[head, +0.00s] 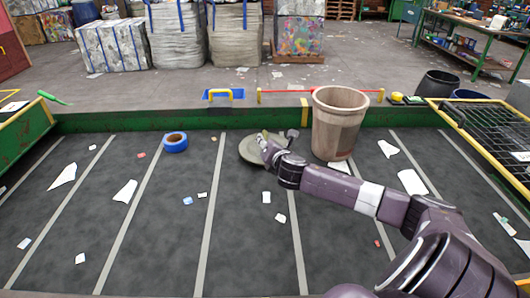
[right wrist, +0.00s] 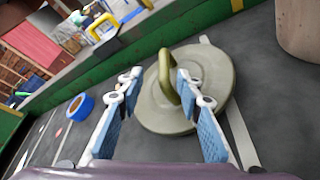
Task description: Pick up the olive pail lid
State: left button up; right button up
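The olive pail lid (head: 247,151) lies on the dark belt in the middle of the head view, left of a large bucket. In the right wrist view the round lid (right wrist: 215,88) has a raised olive loop handle (right wrist: 167,76). My right gripper (head: 268,142) is over the lid and covers part of it in the head view. In the right wrist view the right gripper (right wrist: 155,84) is open, its blue-padded fingers apart. The handle appears between the fingertips, closer to the right-hand finger; I cannot tell whether they touch. My left gripper is in neither view.
The tan bucket (head: 338,125) stands close to the right of the lid. A blue tape roll (head: 175,142) lies to the left. Paper scraps are scattered on the belt. A green side wall (head: 110,121) runs behind, and a wire rack (head: 485,135) is at the right.

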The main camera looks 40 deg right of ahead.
aim_at(265, 137)
jog(key=shift+d+p+x, duration=0.25)
jog(key=shift+p+x, duration=0.05)
jog(key=shift+x, duration=2.8)
jog(key=shift+s+f, duration=0.15)
jog(key=shift+s, duration=0.05)
jog(key=shift+c, duration=0.3)
grip_shut()
